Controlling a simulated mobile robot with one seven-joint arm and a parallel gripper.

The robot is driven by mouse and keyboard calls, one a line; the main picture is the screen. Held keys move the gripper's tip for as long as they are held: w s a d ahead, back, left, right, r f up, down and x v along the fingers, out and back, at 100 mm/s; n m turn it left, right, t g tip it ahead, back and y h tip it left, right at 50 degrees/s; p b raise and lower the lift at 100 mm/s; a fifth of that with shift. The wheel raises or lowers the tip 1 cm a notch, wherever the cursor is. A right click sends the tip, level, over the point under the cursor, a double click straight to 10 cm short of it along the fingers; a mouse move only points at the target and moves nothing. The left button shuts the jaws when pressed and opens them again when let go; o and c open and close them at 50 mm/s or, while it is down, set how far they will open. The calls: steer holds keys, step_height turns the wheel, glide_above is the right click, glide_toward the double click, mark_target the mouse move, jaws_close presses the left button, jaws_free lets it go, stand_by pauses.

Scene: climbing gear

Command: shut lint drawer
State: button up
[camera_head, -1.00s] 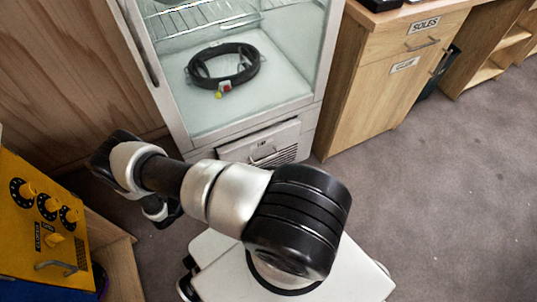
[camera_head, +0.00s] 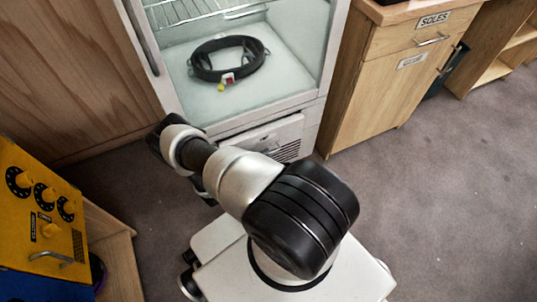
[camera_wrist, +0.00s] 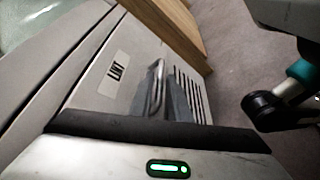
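The lint drawer (camera_head: 270,133) is low in the white glass-fronted cabinet, and my arm covers its lower left part in the head view. In the wrist view its pale front carries a LINT label (camera_wrist: 117,66), a metal bar handle (camera_wrist: 155,88) and dark vent slots at the right. I cannot tell how far the drawer stands out. My gripper (camera_wrist: 170,110) is in front of the drawer, close to the handle, at the bottom of the wrist view. Its fingers are not clear, so I cannot see whether it is open or touches the handle. In the head view my arm hides it.
The glass cabinet (camera_head: 238,116) holds a dark coiled ring (camera_head: 228,60). A wooden cabinet labelled SOLES (camera_head: 375,95) stands to its right. A yellow control box (camera_head: 45,220) on a wooden stand is at left. Grey carpet (camera_head: 440,200) is clear at right.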

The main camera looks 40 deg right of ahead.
steer(key=shift+x, duration=1.45)
steer(key=shift+c, duration=0.3)
jaws_close()
